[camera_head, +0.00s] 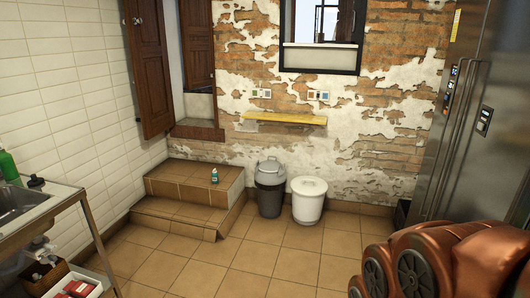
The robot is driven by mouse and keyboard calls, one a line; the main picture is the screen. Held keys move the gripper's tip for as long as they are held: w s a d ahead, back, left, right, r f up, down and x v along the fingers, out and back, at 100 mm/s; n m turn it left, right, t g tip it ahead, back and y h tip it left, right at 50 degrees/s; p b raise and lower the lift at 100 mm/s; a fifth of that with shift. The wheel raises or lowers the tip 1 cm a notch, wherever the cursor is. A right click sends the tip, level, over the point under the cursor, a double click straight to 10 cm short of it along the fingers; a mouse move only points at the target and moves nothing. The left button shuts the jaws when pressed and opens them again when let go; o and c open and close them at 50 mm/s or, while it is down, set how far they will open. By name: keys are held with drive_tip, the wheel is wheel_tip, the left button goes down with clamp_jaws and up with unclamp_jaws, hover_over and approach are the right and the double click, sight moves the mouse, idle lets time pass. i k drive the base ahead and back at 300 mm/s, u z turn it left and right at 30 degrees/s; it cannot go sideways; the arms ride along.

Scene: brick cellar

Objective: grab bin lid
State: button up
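Two bins stand side by side on the floor against the far brick wall. The left one is a dark bin (269,199) with a grey lid (269,173) on top. The right one is a white bin (307,208) with a white lid (309,185) on top; the lid has what looks like a small handle. I cannot tell which lid the task names. My orange arm fills the bottom right corner, well short of the bins. My gripper is not in view.
The tiled floor (270,262) before the bins is clear. Tiled steps (165,215) with a small bottle (214,176) stand left. A yellow shelf (285,118) hangs above the bins. A sink table (45,207) is at left, a metal fridge (480,130) at right.

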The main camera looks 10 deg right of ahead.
sight(304, 186)
drive_tip(key=z, duration=0.75)
drive_tip(key=i, duration=3.45)
drive_tip(key=u, duration=0.95)
drive_tip(key=i, duration=0.85)
drive_tip(key=u, duration=0.45)
